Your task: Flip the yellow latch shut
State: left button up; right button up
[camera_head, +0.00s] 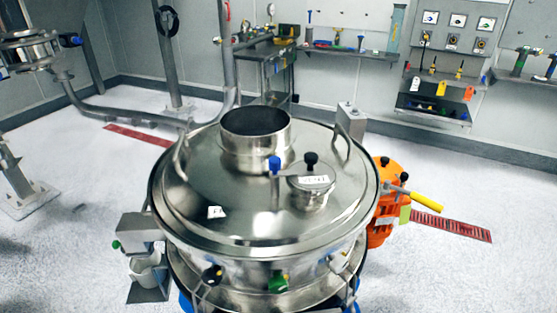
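A yellow bar-shaped handle (428,202), which looks like the yellow latch, sticks out to the right of the sifter, beside an orange part. It sits on a thin grey rod and slopes down to the right. I cannot tell from this view whether it is open or shut. The round steel sifter (240,225) fills the middle, with an open cylindrical neck (256,128) on its domed lid. Neither of my grippers is in view.
An orange housing (386,215) stands at the sifter's right side. A blue-topped handle (274,165) and a small capped port (311,190) rise from the lid. A grey bracket and white bucket (150,270) are at left. Open floor (470,200) lies to the right.

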aim_at(434, 207)
jog(key=k+l+u, duration=0.1)
jog(key=l, duration=0.35)
jog(key=k+l+u, duration=0.1)
jog(key=l, duration=0.35)
jog(key=k+l+u, duration=0.1)
jog(key=l, duration=0.3)
jog(key=k+l, duration=0.15)
jog(key=l, duration=0.3)
jog(key=k+l+u, duration=0.15)
jog(key=l, duration=0.25)
